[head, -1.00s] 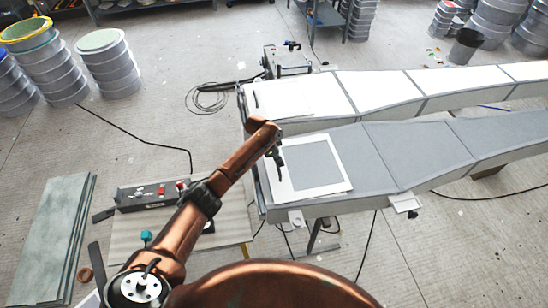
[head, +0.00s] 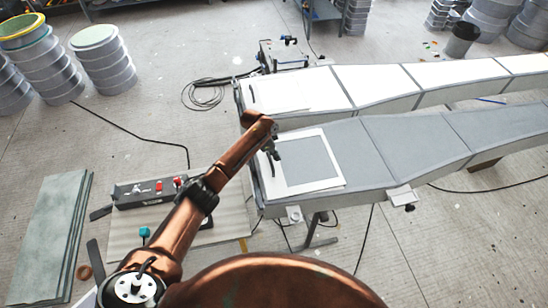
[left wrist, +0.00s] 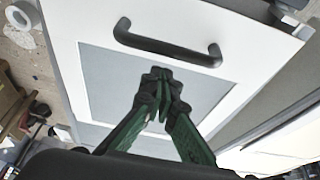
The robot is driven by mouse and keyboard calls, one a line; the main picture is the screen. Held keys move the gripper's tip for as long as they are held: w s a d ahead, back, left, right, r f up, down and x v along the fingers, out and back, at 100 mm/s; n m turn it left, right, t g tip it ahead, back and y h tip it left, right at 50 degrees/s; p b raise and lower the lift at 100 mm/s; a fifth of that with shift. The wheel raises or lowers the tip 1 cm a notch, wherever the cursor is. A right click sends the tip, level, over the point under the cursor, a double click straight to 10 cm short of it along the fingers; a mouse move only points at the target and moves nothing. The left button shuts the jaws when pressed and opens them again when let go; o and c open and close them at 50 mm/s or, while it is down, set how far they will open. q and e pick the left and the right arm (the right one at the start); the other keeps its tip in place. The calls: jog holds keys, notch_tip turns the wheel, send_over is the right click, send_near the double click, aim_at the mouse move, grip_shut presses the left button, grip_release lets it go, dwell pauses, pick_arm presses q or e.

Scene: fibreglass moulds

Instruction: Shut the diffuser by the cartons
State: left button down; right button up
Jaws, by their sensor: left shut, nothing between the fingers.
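A white-framed panel with a grey middle (head: 332,181), which I take to be the diffuser, is at the left end of the nearer long grey form. I cannot tell for sure how far open it is. In the left wrist view the panel (left wrist: 68,40) fills much of the picture, with a black bar handle (left wrist: 168,46) across its upper part. My left gripper (head: 272,156) is in front of the panel's left part. In the left wrist view its fingertips (left wrist: 161,80) are closed together, empty, just below the handle in the picture. I cannot make out cartons. My right gripper is out of view.
A second long form with a white top (head: 375,88) lies behind. A low board with a black control box (head: 146,191) is at left, beside grey-green slabs (head: 52,235). Stacked round drums (head: 104,60) stand at the back left. Cables cross the floor.

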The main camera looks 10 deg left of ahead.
pick_arm(q)
jog(key=shift+w+d+r, duration=0.1)
jog(key=shift+w+d, duration=0.1)
jog(key=shift+d, duration=0.35)
jog(key=shift+w+d+r, duration=0.1)
jog(key=shift+w+d, duration=0.1)
jog(key=shift+d, duration=0.3)
jog(key=shift+w+a+r, duration=0.1)
jog(key=shift+r, duration=0.6)
jog(key=b+v, duration=0.1)
jog(key=v, duration=0.7)
jog(key=shift+s+a+r+b, duration=0.2)
jog(key=shift+s+r+b, duration=0.05)
jog(key=shift+r+b, duration=0.1)
jog(key=shift+d+f, duration=0.1)
